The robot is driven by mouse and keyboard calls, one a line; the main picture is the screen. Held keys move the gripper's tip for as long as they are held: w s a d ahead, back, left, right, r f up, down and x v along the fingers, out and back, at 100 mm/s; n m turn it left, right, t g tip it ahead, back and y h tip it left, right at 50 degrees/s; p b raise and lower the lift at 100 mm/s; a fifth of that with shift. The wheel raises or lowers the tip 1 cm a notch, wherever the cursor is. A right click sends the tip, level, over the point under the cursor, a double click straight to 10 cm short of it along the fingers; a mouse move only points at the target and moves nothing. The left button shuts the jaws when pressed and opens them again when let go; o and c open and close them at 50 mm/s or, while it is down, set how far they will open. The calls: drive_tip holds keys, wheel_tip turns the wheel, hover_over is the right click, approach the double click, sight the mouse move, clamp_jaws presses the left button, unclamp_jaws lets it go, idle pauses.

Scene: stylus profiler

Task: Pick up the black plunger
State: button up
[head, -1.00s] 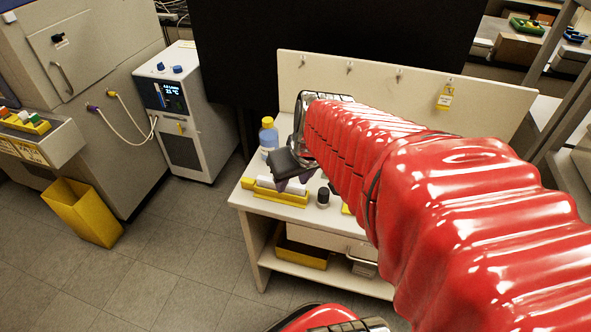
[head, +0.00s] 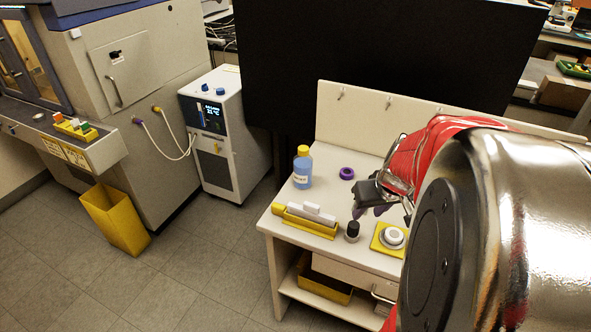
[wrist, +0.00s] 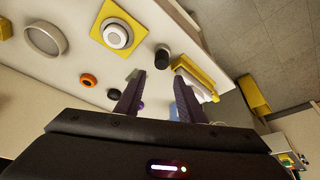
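A black round piece (wrist: 113,92) lies on the bench, left of my fingers in the wrist view, beside an orange ring (wrist: 88,80). A black-topped cylinder with a pale base (head: 352,231) stands on the bench; in the wrist view it is beyond my fingertips (wrist: 162,57). I cannot tell which of the two black pieces is the plunger. My gripper (head: 369,212) is over the bench, fingers pointing down; in the wrist view it is open and empty (wrist: 160,76). In the head view my gripper and arm hide the bench's right part.
The bench (head: 290,222) holds a blue bottle (head: 302,170), purple ring (head: 346,173), yellow tray with white blocks (head: 310,220) and yellow pad with round white piece (head: 390,238). A pegboard-like back panel (head: 360,120) rises behind. A yellow bin (head: 115,220) stands on the floor.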

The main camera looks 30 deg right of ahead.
sight(354, 225)
drive_tip(key=x, duration=0.8)
drive_tip(key=shift+f, duration=0.1)
drive_tip(key=shift+f, duration=0.1)
drive_tip(key=shift+w+x, duration=0.2)
drive_tip(key=shift+x, duration=2.35)
drive_tip(key=shift+a, duration=0.1)
drive_tip(key=shift+c, duration=0.3)
clamp_jaws()
